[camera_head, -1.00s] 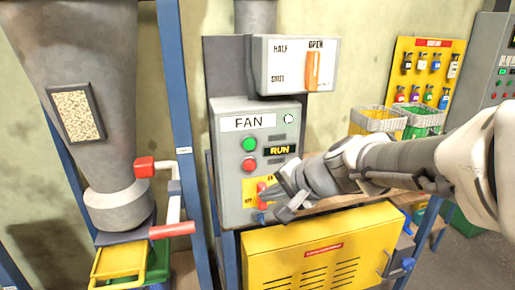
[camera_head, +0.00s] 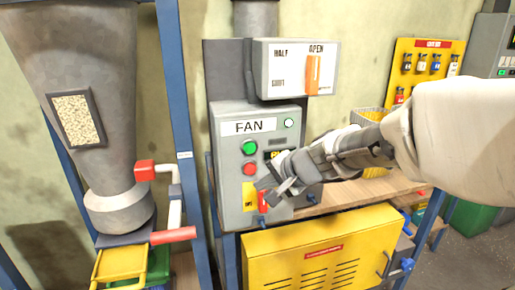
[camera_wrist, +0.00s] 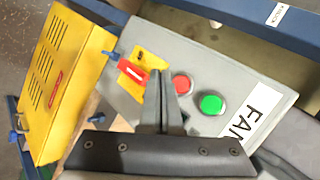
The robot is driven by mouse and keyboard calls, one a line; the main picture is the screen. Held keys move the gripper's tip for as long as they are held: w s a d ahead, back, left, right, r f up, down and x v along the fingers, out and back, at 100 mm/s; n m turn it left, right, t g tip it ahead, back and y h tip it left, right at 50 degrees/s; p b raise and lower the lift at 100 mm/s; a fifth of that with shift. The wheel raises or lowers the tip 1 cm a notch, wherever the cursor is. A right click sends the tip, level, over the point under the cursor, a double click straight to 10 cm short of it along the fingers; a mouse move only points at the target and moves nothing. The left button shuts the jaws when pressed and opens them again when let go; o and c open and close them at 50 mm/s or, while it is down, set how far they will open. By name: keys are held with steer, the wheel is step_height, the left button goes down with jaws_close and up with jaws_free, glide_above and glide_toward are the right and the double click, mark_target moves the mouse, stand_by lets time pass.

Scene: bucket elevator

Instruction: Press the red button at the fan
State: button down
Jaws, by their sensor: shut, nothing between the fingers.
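The grey FAN box (camera_head: 228,190) stands in the middle of the head view. Its round red button (camera_head: 249,168) sits below the green button (camera_head: 249,147). In the wrist view, the red button (camera_wrist: 182,86) lies just right of the fingertips, beside the green button (camera_wrist: 211,103). My gripper (camera_head: 263,184) is shut and empty, in front of the box, slightly below and right of the red button. It also shows in the wrist view (camera_wrist: 157,76), pointing at the panel. Whether the fingertips touch the panel cannot be told.
A red switch handle (camera_head: 264,201) on a yellow plate is partly behind my gripper. The HALF/OPEN box (camera_head: 275,72) with its orange lever is above. A yellow vented cabinet (camera_head: 290,255) stands below, with a wooden bench (camera_head: 365,193) to the right.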

mark_target(250, 174)
steer(key=shift+w+a, duration=0.3)
steer(key=shift+w, duration=0.65)
steer(key=shift+w+a, duration=0.3)
steer(key=shift+w, duration=0.65)
steer(key=shift+w, duration=0.1)
stand_by(0.5)
steer(key=shift+w+a, duration=0.1)
steer(key=shift+w, duration=0.2)
steer(key=shift+w+a, duration=0.1)
steer(key=shift+w, duration=0.4)
stand_by(0.7)
steer(key=shift+s, duration=0.1)
steer(key=shift+s+d+b, duration=0.25)
steer(key=shift+s+b, duration=0.2)
steer(key=shift+s, duration=0.3)
steer(key=shift+s, duration=0.1)
steer(key=shift+s+d+b, duration=0.25)
steer(key=shift+s, duration=0.55)
steer(key=shift+s+d+b, duration=0.2)
steer(key=shift+s+b, duration=0.1)
steer(key=shift+s, duration=0.45)
steer(key=shift+s+d+b, duration=0.25)
steer(key=shift+s, duration=0.55)
